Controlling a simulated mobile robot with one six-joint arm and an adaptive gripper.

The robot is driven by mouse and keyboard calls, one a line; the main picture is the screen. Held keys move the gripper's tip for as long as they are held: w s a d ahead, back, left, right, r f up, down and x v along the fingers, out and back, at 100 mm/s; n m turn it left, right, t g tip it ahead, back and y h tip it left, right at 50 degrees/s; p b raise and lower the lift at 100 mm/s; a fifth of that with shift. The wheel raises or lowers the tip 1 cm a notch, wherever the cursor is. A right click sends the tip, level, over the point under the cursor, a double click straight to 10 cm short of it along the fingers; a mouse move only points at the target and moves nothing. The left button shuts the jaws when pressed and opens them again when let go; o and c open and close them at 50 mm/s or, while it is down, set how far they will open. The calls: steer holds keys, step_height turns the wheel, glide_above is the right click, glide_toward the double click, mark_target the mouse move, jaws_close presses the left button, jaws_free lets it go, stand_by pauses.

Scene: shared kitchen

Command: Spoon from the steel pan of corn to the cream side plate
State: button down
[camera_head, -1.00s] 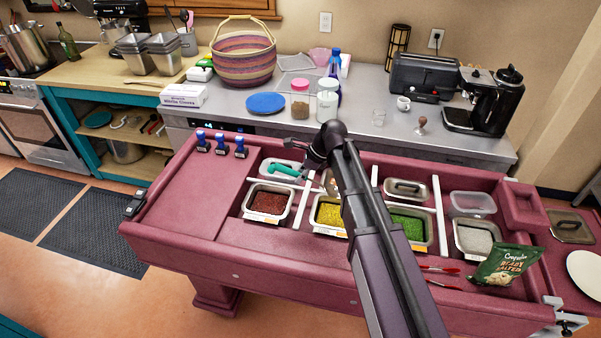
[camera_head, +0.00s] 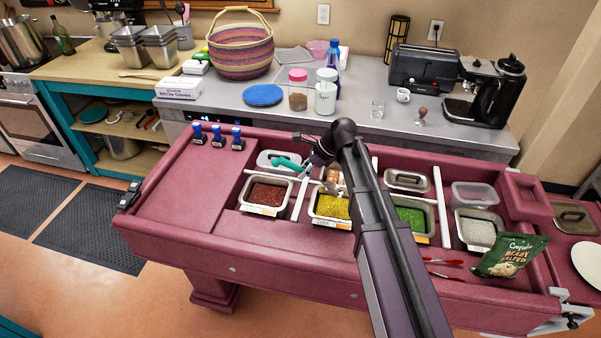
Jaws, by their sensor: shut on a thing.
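The steel pan of corn (camera_head: 311,211) sits in the middle of the maroon counter, with yellow corn (camera_head: 332,207) inside. My gripper (camera_head: 312,162) is above and behind the pan and is shut on a spoon with a teal handle (camera_head: 287,163). My arm hides part of the pan's right side. The cream side plate (camera_head: 586,271) is at the far right, cut by the picture edge.
A pan of red food (camera_head: 268,192) is left of the corn, and a pan of green food (camera_head: 410,218) is right of it. Red tongs (camera_head: 444,262) and a green snack bag (camera_head: 510,255) lie toward the plate. The counter's left top (camera_head: 190,190) is mostly clear.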

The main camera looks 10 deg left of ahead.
steer(key=d+f+b, duration=0.1)
steer(key=f+b, duration=0.2)
steer(key=b, duration=0.1)
steer(key=d+f+y+b, duration=0.1)
steer(key=f+b, duration=0.3)
steer(key=w+d+f+y+b, duration=0.1)
steer(key=d+f+b, duration=0.1)
steer(key=f+b, duration=0.2)
steer(key=shift+h, duration=0.9)
steer(key=r+p, duration=0.2)
steer(key=p, duration=0.1)
steer(key=a+r+p, duration=0.1)
steer(key=r+p, duration=0.1)
steer(key=shift+s+a+r+p, duration=0.15)
steer(key=shift+s+a+p, duration=0.05)
steer(key=shift+p, duration=0.2)
steer(key=a+r+h+p, duration=0.1)
steer(key=r+p, duration=0.1)
steer(key=p, duration=0.1)
steer(key=a+r+h+p, duration=0.1)
steer(key=r+p, duration=0.2)
steer(key=a+r+h+p, duration=0.1)
steer(key=r+p, duration=0.1)
steer(key=p, duration=0.2)
steer(key=shift+s+a+r+t, duration=0.15)
steer(key=shift+s+a+t, duration=0.1)
steer(key=shift+s+t, duration=0.15)
steer(key=shift+a, duration=0.1)
stand_by(0.7)
